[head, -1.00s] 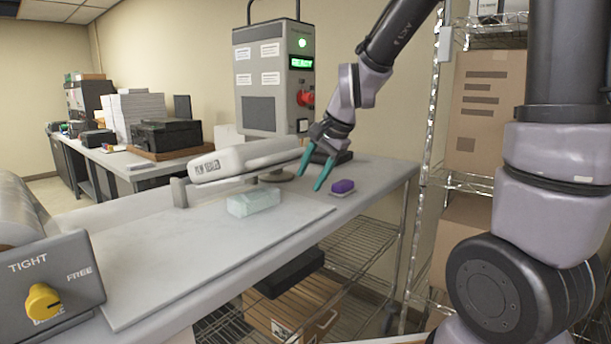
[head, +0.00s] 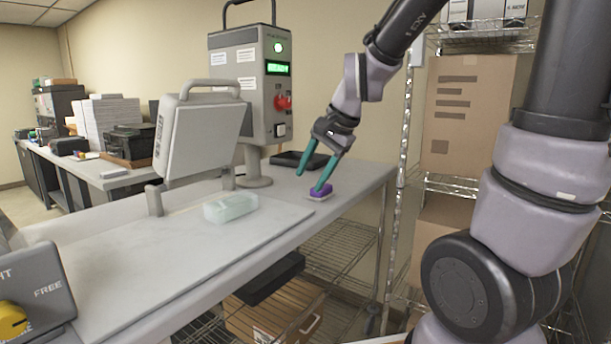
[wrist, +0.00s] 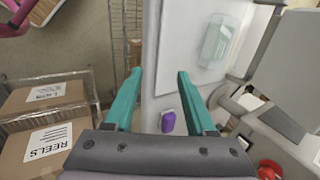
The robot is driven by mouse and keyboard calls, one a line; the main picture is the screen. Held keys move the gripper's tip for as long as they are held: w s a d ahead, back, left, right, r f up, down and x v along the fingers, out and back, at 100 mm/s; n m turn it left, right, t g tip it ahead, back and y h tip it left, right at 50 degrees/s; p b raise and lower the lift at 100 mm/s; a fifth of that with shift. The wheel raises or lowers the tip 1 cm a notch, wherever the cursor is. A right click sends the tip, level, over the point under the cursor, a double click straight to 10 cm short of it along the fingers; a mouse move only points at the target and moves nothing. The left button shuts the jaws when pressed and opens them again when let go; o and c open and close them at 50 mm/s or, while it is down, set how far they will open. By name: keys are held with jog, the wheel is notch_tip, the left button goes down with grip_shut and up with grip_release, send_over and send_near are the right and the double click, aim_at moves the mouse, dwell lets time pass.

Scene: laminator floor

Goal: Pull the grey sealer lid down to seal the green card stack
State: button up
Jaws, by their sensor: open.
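The grey sealer lid (head: 200,138) stands raised and steeply tilted on the table, its handle at the top edge. The pale green card stack (head: 231,208) lies on the flat board in front of it, uncovered. It also shows at the top of the wrist view (wrist: 218,40). My gripper (head: 309,183) is open and empty, to the right of the stack and lid and apart from both. In the wrist view, my gripper's fingers (wrist: 160,72) are spread with nothing between them.
A purple block (head: 320,191) with a pale base lies on the table by my fingertips. A grey control box (head: 250,85) with a green display and red knob stands behind. A dark tray (head: 298,160) lies beside it. Wire shelving with cartons (head: 470,110) is right.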

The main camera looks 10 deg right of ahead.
jog(key=shift+s+d+r, duration=0.2)
jog(key=shift+s+d, duration=0.2)
jog(key=shift+s, duration=0.05)
dwell(0.3)
jog(key=v, duration=1)
jog(key=shift+r, duration=0.4)
jog(key=shift+s+d, duration=0.1)
